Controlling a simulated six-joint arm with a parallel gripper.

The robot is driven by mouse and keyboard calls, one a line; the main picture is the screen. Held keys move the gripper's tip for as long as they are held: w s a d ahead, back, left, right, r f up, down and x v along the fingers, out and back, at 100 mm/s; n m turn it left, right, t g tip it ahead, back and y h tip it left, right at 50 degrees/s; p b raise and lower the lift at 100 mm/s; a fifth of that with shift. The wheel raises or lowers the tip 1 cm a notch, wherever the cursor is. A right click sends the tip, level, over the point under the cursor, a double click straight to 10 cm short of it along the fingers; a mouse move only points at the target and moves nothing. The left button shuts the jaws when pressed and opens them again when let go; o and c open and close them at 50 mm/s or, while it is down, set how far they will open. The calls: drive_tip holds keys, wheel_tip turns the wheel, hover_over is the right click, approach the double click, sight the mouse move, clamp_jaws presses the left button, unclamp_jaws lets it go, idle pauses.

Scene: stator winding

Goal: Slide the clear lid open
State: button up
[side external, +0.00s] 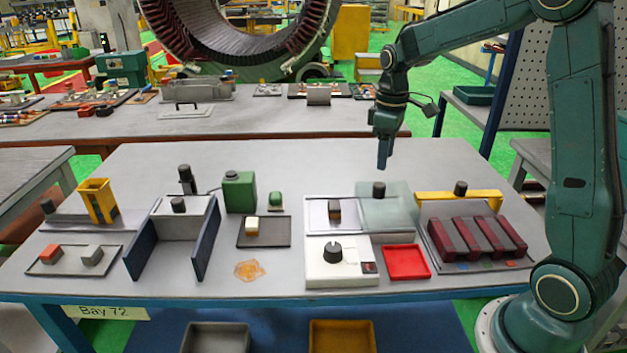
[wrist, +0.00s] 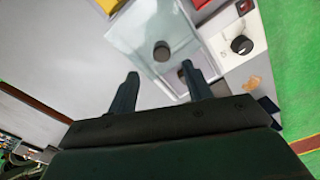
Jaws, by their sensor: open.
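The clear lid (side external: 398,212) is a pale see-through plate with a black knob (side external: 379,190) near its back left. It lies to the right of most of a shallow light tray (side external: 316,222), overlapping only the tray's right side. A small dark and orange block (side external: 335,210) shows in the uncovered part. My gripper (side external: 383,163) hangs above and slightly behind the knob, apart from it, pointing down. In the wrist view my gripper (wrist: 160,82) is open and empty, and the lid (wrist: 148,30) with its knob (wrist: 161,51) shows beyond and between the fingers.
A white box with a black dial (side external: 333,252) stands in front of the tray. A red tray (side external: 406,262) lies in front of the lid. A yellow bar (side external: 470,199) and a rack of dark red blocks (side external: 432,240) stand close on the right. The table behind the lid is clear.

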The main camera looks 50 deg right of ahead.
wheel_tip(320, 180, up, 6)
drive_tip(key=shift+f, duration=0.1)
idle(0.5)
drive_tip(key=s+a+r+m+t, duration=0.25)
drive_tip(key=s+a+r, duration=0.25)
drive_tip(key=s+a, duration=0.45)
drive_tip(key=s+a+f+t, duration=0.1)
drive_tip(key=s+a, duration=0.1)
drive_tip(key=s, duration=0.4)
drive_tip(key=s+a+f+m+t, duration=0.1)
drive_tip(key=s+a+f+t, duration=0.1)
drive_tip(key=s, duration=0.4)
drive_tip(key=shift+a, duration=0.15)
idle(0.9)
